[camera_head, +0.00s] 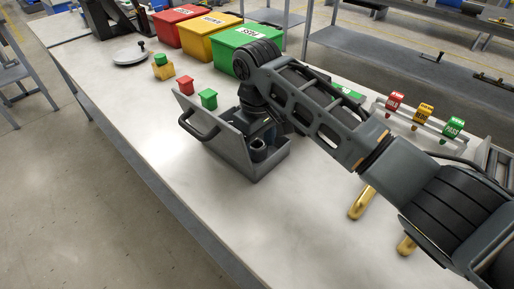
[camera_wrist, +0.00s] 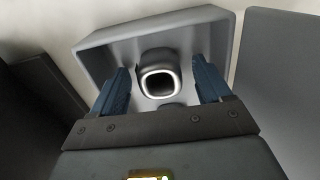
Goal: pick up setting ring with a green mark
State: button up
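A grey fixture tray (camera_head: 267,168) with a black handle stands on the table in the head view, and its walls also frame the wrist view (camera_wrist: 95,56). A dark grey ring (camera_wrist: 158,70) with a pale, rounded opening lies in it; a dark round part, seemingly the same ring, shows in the head view (camera_head: 257,150). No green mark is visible on the ring. My gripper (camera_wrist: 162,91) is open, its two blue fingers on either side of the ring with small gaps. In the head view my gripper (camera_head: 262,130) is down inside the tray, partly hidden by my arm.
Small red (camera_head: 185,86) and green (camera_head: 208,99) blocks stand behind the tray. Red (camera_head: 180,27), yellow (camera_head: 208,38) and green (camera_head: 240,48) bins stand farther back. A rack with coloured tags (camera_head: 424,113) is right.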

jog(key=c, duration=1.2)
jog(key=shift+r, duration=0.15)
jog(key=shift+c, duration=0.2)
jog(key=shift+a+r, duration=0.1)
jog(key=shift+r, duration=0.45)
notch_tip(320, 180, up, 3)
jog(key=shift+f+b, duration=0.1)
jog(key=shift+b, duration=0.25)
jog(key=s+d+r+p, duration=0.1)
jog(key=s+d+r, duration=0.1)
jog(key=d+r, duration=0.5)
jog(key=d, duration=0.4)
jog(key=shift+s+d+p, duration=0.25)
jog(key=shift+s+p, duration=0.05)
jog(key=shift+p, duration=0.1)
